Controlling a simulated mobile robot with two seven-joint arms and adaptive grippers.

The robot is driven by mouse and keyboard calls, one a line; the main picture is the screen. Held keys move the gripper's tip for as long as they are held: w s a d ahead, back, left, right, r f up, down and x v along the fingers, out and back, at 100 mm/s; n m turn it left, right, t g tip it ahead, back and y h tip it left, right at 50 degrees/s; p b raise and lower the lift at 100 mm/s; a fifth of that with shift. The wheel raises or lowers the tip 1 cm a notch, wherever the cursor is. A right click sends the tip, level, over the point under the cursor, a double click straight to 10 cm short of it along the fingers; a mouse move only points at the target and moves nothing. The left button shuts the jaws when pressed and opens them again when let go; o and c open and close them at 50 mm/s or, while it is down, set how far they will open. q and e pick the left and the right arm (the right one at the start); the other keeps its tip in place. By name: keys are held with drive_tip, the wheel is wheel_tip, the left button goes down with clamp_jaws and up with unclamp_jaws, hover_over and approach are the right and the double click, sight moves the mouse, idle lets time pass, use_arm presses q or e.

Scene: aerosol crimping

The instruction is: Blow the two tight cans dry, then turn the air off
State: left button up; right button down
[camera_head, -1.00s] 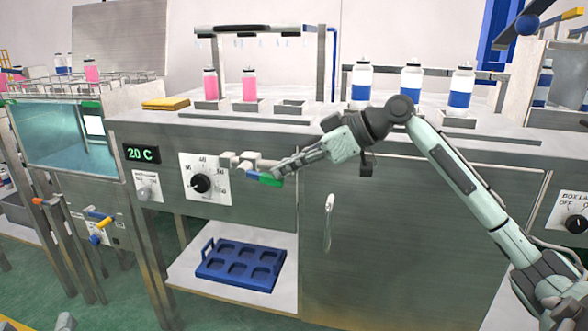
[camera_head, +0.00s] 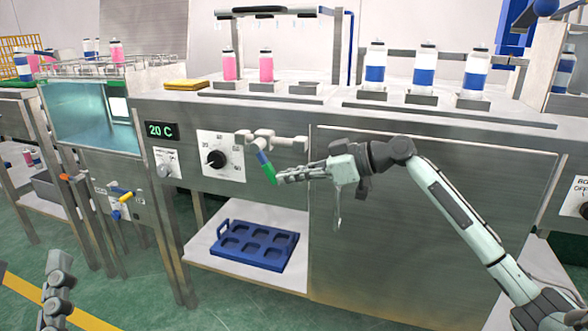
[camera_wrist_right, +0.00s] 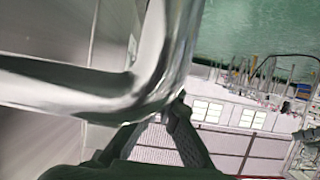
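Two pink cans, left (camera_head: 229,65) and right (camera_head: 266,67), stand upright in holders under the nozzle rack (camera_head: 270,12). Whether they are wet is too small to tell. On the bench front below is a pipe valve (camera_head: 264,140) with a blue and green lever (camera_head: 270,173), which slants steeply down and to the right. My right gripper (camera_head: 281,177) has its fingers together, with the tips at the lever's green end. Its fingers converge in the right wrist view (camera_wrist_right: 165,118). Part of my left gripper (camera_head: 58,285) shows at lower left; its opening is unclear.
A third holder (camera_head: 305,88) is empty. Three blue-and-white cans (camera_head: 427,68) stand to the right. A blue tray (camera_head: 240,245) with empty pockets lies on the lower shelf. A bent metal bar (camera_wrist_right: 130,90) crosses close before the right wrist camera.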

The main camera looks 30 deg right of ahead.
drive_tip(key=shift+w+a+f, duration=0.25)
drive_tip(key=shift+w+f, duration=0.1)
drive_tip(key=shift+f, duration=0.15)
idle(0.5)
drive_tip(key=v, duration=1.2)
drive_tip(key=shift+a, duration=0.1)
drive_tip(key=shift+s, duration=0.15)
